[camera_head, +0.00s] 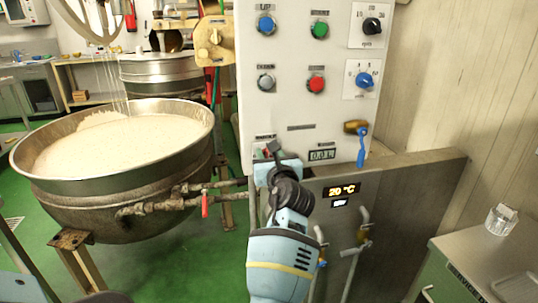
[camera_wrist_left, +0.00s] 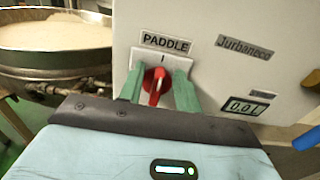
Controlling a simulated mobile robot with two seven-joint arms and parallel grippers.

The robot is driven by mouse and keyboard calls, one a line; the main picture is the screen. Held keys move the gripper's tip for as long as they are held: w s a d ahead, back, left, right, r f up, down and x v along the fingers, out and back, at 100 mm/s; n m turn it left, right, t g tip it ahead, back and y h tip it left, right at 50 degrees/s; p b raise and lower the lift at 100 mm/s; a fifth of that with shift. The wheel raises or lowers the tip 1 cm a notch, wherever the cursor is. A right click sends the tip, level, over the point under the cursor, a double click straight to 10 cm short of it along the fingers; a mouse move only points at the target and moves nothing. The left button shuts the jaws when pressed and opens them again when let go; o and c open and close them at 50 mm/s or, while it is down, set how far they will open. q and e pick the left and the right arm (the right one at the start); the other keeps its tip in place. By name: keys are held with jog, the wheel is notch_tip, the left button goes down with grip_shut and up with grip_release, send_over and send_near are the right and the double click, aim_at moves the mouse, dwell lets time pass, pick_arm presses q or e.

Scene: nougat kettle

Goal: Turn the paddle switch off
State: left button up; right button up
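The paddle switch is a red knob (camera_wrist_left: 155,84) on a white plate under the "PADDLE" label (camera_wrist_left: 165,42) in the left wrist view. A mark like "I" shows above the knob, which stands nearly upright with a slight tilt. My left gripper (camera_wrist_left: 159,75) has its two green fingers apart, one on each side of the knob. I cannot tell whether either finger touches it. In the head view my left gripper (camera_head: 273,152) is at the lower left corner of the control panel (camera_head: 300,105) and mostly hides the switch. My right gripper is not in view.
A large kettle (camera_head: 190,155) of pale mass stands left of the panel, with pipes and a red-handled valve (camera_head: 205,204) nearby. A blue lever (camera_head: 361,147) hangs at the panel's right. Blue, green and red buttons sit above. A metal table (camera_head: 490,255) stands at right.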

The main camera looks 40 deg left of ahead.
pick_arm(q)
grip_shut()
